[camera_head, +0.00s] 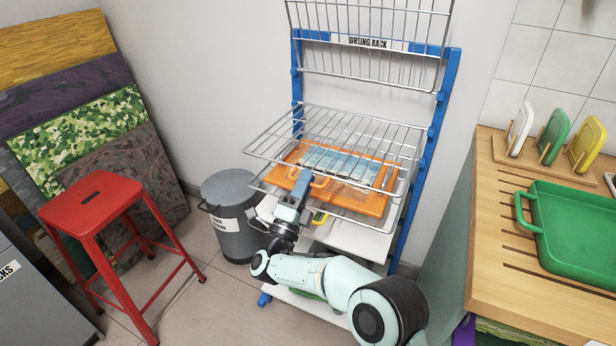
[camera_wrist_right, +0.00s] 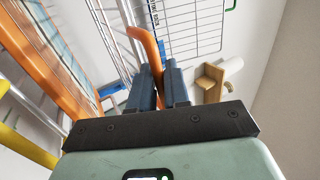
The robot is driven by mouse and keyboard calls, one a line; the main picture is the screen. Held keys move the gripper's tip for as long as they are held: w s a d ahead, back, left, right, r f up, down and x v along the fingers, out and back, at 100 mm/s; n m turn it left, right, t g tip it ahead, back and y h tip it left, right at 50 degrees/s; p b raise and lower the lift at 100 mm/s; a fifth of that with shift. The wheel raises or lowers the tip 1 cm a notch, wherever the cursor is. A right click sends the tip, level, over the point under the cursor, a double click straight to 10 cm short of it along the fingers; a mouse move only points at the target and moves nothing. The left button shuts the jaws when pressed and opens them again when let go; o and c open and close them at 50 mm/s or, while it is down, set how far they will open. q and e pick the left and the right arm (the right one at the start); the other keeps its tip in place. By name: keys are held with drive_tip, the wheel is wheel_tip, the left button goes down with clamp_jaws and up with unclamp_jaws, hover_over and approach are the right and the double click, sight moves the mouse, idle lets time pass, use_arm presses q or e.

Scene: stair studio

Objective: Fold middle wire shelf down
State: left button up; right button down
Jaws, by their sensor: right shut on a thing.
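A blue drying rack (camera_head: 441,100) stands against the wall with several wire shelves. The top wire shelf (camera_head: 365,20) is folded up. The middle wire shelf (camera_head: 270,143) lies out, roughly level, above an orange-framed panel (camera_head: 372,204) that rests on a lower wire shelf. My right gripper (camera_head: 306,175) is at the front of the panel, below the middle shelf's front part. In the right wrist view, my right gripper (camera_wrist_right: 158,85) is shut on an orange curved handle (camera_wrist_right: 146,42), which appears to belong to the panel. My left gripper is not in view.
A red stool (camera_head: 92,203) and a grey bin (camera_head: 233,215) stand left of the rack. A wooden counter (camera_head: 490,240) with a green tray (camera_head: 575,235) is at right. White lower shelves (camera_head: 350,240) sit below. Bare floor shows between stool and bin.

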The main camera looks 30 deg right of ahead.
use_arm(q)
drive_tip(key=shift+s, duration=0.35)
use_arm(e)
drive_tip(key=shift+f, duration=0.45)
drive_tip(key=shift+f, duration=0.15)
drive_tip(key=c, duration=1.3)
unclamp_jaws()
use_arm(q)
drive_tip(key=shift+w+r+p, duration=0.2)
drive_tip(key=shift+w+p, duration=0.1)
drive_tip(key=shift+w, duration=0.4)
use_arm(e)
drive_tip(key=shift+v, duration=6.65)
